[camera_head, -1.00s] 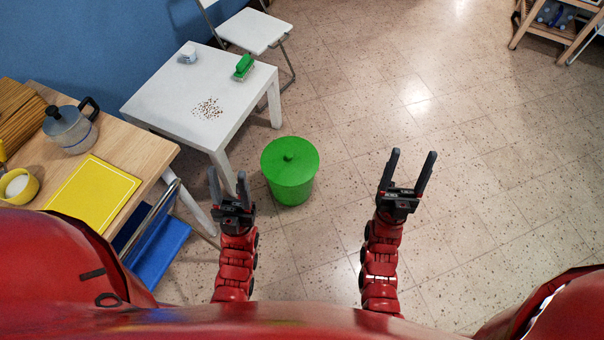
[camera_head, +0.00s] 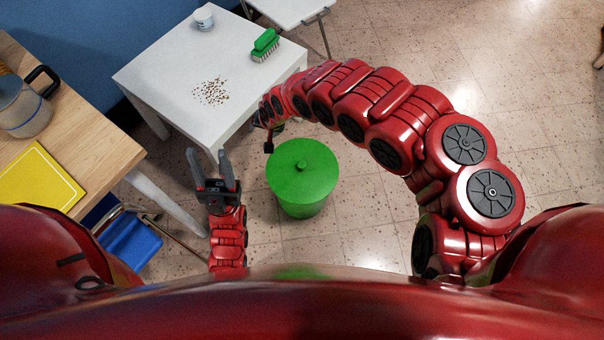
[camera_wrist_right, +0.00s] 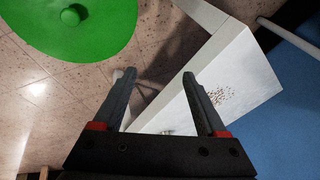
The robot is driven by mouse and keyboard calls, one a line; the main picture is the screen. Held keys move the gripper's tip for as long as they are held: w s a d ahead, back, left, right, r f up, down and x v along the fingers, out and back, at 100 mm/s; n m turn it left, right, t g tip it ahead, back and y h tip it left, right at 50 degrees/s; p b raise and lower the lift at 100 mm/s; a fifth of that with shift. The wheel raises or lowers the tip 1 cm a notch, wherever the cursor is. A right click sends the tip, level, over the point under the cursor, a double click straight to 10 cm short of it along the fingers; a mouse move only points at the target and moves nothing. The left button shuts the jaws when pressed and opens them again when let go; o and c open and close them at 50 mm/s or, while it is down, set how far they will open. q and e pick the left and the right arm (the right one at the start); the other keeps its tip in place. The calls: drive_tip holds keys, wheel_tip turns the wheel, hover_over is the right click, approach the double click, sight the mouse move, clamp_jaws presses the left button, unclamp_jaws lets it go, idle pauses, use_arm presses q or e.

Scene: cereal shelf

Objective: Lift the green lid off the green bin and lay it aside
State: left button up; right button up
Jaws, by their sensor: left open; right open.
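The green bin (camera_head: 303,207) stands on the floor with its round green lid (camera_head: 318,178) on top, a small knob at the lid's middle. The lid and knob also show at the top left of the right wrist view (camera_wrist_right: 92,35). My left gripper (camera_head: 207,157) is open and empty, left of the bin, pointing toward the white table. My right arm arches over from the right behind the bin. Its gripper (camera_head: 262,135) is near the table edge, just beyond and left of the lid, mostly hidden in the head view. The right wrist view shows its fingers (camera_wrist_right: 160,82) open and empty, apart from the lid.
A white table (camera_head: 160,75) with a green brush (camera_head: 265,44), a white cup (camera_head: 204,18) and brown crumbs is close behind the bin. A wooden table (camera_head: 95,140) with a yellow mat (camera_head: 35,180) and a pot is at left. The floor right of the bin is mostly clear.

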drive_tip(key=s+d+f+g+h+b, duration=0.1)
drive_tip(key=s+d+f+g+h, duration=0.2)
drive_tip(key=d, duration=0.8)
drive_tip(key=shift+t, duration=0.5)
wheel_tip(320, 180, down, 10)
drive_tip(key=b, duration=0.7)
drive_tip(key=shift+w+d+f, duration=0.1)
drive_tip(key=shift+d+f, duration=0.05)
drive_tip(key=shift+f, duration=0.05)
drive_tip(key=f+b, duration=0.1)
drive_tip(key=f, duration=0.2)
drive_tip(key=f+b, duration=0.1)
drive_tip(key=shift+w+d+f+b, duration=0.15)
drive_tip(key=shift+w+f+b, duration=0.2)
drive_tip(key=shift+w, duration=0.05)
drive_tip(key=shift+w+f, duration=0.15)
drive_tip(key=shift+f, duration=0.35)
drive_tip(key=shift+r, duration=0.1)
clamp_jaws()
